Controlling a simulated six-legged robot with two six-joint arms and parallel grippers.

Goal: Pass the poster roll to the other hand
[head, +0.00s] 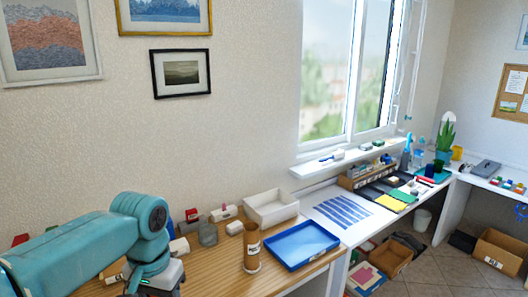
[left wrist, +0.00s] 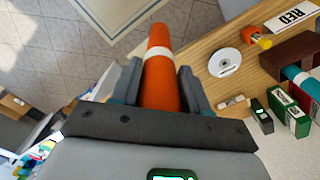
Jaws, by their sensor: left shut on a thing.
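The poster roll (left wrist: 161,55) is an orange tube with a white band around it, seen in the left wrist view. My left gripper (left wrist: 158,85) is shut on it, with one dark finger on each side of the tube. The roll sticks out past the fingertips over the floor beside the wooden table edge. In the head view my left gripper (head: 152,283) is at the bottom left, partly cut off by the frame, and I cannot make out the roll there. My right gripper is in neither view.

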